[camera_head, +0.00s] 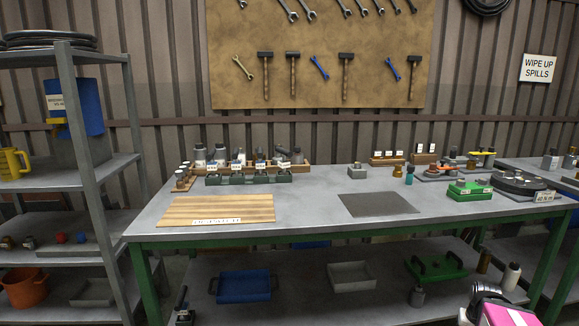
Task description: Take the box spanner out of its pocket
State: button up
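I cannot make out the box spanner or its pocket with certainty at this size. A dark green row of labelled bins (248,179) stands at the back left of the grey workbench (310,200). Behind it is a wooden rack (303,168) with several upright handles and cylinders. A smaller wooden rack (388,161) and a green block (470,191) with small labels are at the right. A grey and pink piece, probably part of my arm, shows at the lower right edge. My gripper's fingers are not in view.
A wooden board (217,208) marked "DISPATCH" lies at the front left and a dark grey mat (378,205) at centre right. A dark round turntable (520,186) is at the far right. A metal shelf (93,165) stands left. A blue tray (244,287) sits below.

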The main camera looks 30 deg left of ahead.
aim_at(283, 163)
jog(key=u, duration=1.4)
jog(key=l+u, duration=0.1)
jog(key=k, duration=0.05)
